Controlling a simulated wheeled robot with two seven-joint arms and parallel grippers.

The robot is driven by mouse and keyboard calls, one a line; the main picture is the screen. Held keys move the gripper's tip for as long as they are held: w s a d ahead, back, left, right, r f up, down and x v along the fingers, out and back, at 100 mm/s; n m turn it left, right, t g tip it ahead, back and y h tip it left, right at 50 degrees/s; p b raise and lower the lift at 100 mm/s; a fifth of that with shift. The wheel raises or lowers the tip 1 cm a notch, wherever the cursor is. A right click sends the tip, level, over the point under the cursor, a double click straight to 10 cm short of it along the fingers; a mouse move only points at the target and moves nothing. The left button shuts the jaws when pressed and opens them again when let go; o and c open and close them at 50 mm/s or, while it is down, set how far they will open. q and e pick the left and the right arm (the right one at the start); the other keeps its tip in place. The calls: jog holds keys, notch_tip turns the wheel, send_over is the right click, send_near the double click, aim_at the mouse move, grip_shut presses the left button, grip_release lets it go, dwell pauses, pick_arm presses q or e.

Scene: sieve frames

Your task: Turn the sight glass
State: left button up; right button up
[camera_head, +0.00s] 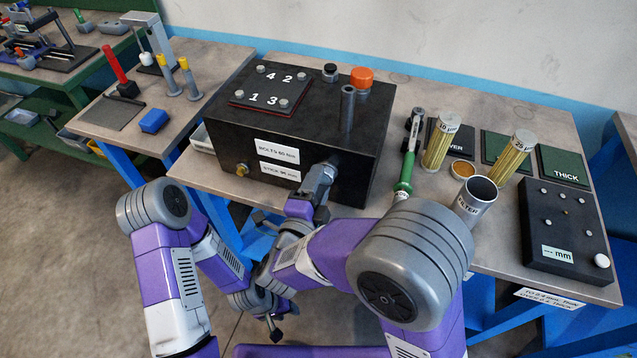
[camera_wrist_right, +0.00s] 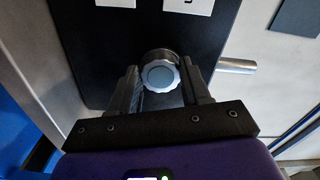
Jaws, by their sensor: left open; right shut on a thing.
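The black box (camera_head: 290,120) stands on the bench, with white labels on its front face. My right gripper (camera_head: 318,185) is at the right part of that front face. In the wrist view my right gripper (camera_wrist_right: 162,85) is shut on a round, silver, ridged-edged cap with a pale disc, which I take as the sight glass (camera_wrist_right: 159,75). The cap sits between the two fingers against the black face. My left gripper (camera_head: 275,326) is open and empty, low in front of the bench.
The box top carries a numbered plate (camera_head: 270,86), an orange cap (camera_head: 361,77) and a dark upright tube (camera_head: 347,107). A green-handled tool (camera_head: 405,165), filter cylinders (camera_head: 440,140) and a black gauge block (camera_head: 562,225) lie to the right. A metal rod (camera_wrist_right: 237,66) sticks out beside the fingers.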

jog(key=shift+f+m, duration=0.1)
jog(key=shift+m, duration=0.3)
jog(key=o, duration=1.1)
jog(key=shift+c, duration=0.2)
jog(key=shift+s+a, duration=0.1)
jog(key=p+v, duration=0.1)
jog(key=v, duration=0.6)
jog(key=shift+s, duration=0.2)
